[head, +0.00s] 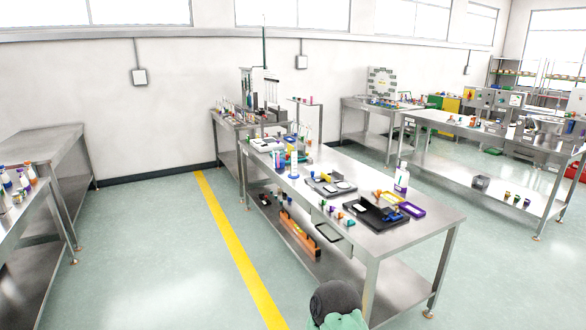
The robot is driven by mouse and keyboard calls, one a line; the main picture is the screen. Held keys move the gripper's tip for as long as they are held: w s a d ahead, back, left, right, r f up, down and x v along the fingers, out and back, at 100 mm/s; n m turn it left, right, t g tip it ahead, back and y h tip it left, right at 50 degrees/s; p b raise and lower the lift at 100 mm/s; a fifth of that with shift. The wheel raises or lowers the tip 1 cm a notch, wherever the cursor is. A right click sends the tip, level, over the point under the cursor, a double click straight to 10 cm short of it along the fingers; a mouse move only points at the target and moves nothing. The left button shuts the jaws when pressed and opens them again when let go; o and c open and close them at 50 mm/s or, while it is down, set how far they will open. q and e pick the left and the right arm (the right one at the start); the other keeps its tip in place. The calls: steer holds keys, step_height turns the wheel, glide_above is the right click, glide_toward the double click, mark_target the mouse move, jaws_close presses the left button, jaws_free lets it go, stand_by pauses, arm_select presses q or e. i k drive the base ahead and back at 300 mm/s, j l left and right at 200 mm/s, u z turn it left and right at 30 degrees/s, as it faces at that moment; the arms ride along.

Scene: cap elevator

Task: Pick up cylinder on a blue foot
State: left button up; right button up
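Neither of my grippers shows in the head view.
The table also bears a black tray (376,224), a purple frame (411,210), a grey tray (325,187) and a white bottle (402,179). An orange rack (300,236) lies on its lower shelf. Floor with a yellow line (236,245) is clear on the left.

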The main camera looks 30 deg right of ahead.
mark_target(293, 175)
steer(key=i+z, duration=0.4)
steer(key=i, duration=1.55)
steer(key=i+z, duration=0.1)
steer(key=i, duration=0.6)
steer(key=i+z, duration=0.15)
steer(key=i, duration=0.5)
steer(key=i+j+z, duration=0.1)
steer(key=i, duration=0.55)
steer(key=j, duration=0.1)
